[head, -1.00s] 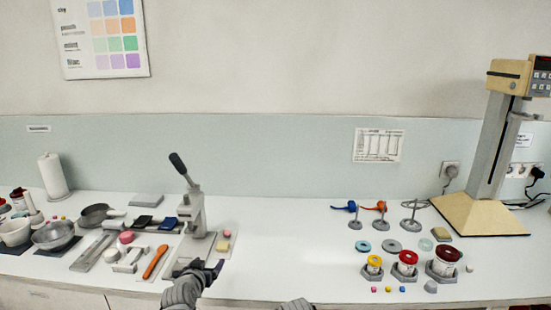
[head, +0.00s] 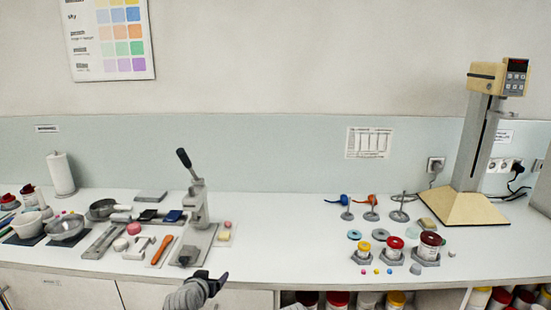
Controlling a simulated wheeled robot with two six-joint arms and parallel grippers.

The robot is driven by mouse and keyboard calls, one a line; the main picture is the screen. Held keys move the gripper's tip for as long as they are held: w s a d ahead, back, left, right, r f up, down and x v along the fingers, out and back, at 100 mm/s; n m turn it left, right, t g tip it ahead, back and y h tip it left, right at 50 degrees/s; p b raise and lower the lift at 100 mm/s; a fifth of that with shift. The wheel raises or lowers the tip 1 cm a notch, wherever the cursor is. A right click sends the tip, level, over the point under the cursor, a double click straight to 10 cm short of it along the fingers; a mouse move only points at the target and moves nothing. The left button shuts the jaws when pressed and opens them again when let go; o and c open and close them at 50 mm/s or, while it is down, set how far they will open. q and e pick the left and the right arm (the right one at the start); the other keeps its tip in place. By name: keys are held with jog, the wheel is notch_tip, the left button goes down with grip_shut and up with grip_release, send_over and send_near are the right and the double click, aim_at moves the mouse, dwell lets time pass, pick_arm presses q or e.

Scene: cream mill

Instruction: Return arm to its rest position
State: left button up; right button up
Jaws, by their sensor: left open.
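My left gripper (head: 212,283) is at the bottom of the head view, just in front of the counter's front edge. It is open, and I see nothing between its fingers. Its grey arm comes up from the bottom edge. Behind it on the counter stands a grey lever press (head: 196,205) with a raised dark handle. The gripper is apart from the press.
The white counter (head: 290,245) is clear between the press and the jars. Jars with yellow, red and dark red lids (head: 394,243) stand at the right. A beige-based stand mixer (head: 466,207) is behind them. An orange spatula (head: 161,249) lies left of the press.

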pick_arm(q)
jog(key=s+d+f+m+g+h, duration=0.1)
jog(key=s+d+f+g, duration=0.35)
jog(key=d, duration=0.25)
jog(key=s+d+f+g+y, duration=0.1)
jog(key=s+d+g, duration=0.1)
jog(key=s, duration=0.4)
jog(key=s+d+f+m+g+y+p, duration=0.1)
jog(key=s+d+f+g, duration=0.1)
jog(key=s, duration=0.4)
jog(key=s+d+f+g+y+p, duration=0.1)
jog(key=s+f+g, duration=0.1)
jog(key=s+g, duration=0.2)
jog(key=s, duration=0.3)
jog(key=shift+d+m, duration=0.4)
